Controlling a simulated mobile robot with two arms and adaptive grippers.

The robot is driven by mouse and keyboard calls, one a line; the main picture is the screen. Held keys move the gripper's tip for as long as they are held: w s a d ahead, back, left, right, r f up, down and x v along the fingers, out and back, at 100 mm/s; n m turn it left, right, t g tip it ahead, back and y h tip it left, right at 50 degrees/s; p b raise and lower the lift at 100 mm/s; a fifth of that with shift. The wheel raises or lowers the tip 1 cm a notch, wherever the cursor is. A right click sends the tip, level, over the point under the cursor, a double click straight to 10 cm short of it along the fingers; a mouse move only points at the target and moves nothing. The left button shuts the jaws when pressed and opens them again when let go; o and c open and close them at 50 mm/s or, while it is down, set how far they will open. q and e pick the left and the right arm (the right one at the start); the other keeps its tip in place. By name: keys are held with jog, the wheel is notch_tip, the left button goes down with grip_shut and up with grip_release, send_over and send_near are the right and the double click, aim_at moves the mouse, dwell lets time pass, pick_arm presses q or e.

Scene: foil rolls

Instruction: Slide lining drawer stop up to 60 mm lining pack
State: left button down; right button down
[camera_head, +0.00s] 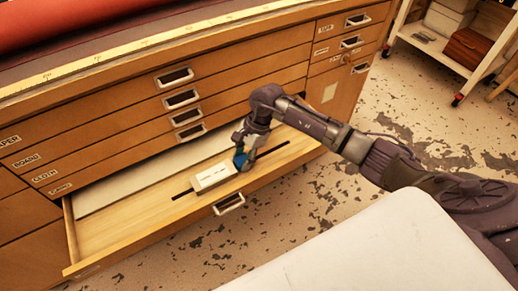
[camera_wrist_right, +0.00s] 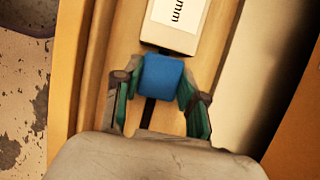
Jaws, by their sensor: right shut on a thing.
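The lining drawer (camera_head: 130,229) is pulled open at the bottom of the wooden cabinet. A pale, box-shaped lining pack (camera_head: 213,177) lies in it over a dark slot; in the right wrist view the pack (camera_wrist_right: 178,25) shows a label ending in "mm". The blue drawer stop (camera_wrist_right: 162,77) sits on the slot line right by the pack's end; I cannot tell whether they touch. In the head view the stop (camera_head: 241,160) is partly hidden by my right gripper (camera_head: 244,154). My right gripper, also in the wrist view (camera_wrist_right: 160,90), is shut on the stop. My left gripper is not in view.
A white sheet (camera_head: 125,190) lies at the back of the drawer. Closed drawers with metal handles (camera_head: 181,98) rise above it. A white surface (camera_head: 390,245) fills the lower right. A wheeled cart (camera_head: 440,50) stands at the upper right.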

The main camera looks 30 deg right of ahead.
jog(key=shift+a, duration=0.2)
jog(key=c, duration=0.6)
grip_release()
jog(key=shift+c, duration=0.2)
jog(key=shift+d+r, duration=0.1)
jog(key=v, duration=1.1)
jog(key=shift+d+r, duration=0.2)
jog(key=shift+r, duration=0.15)
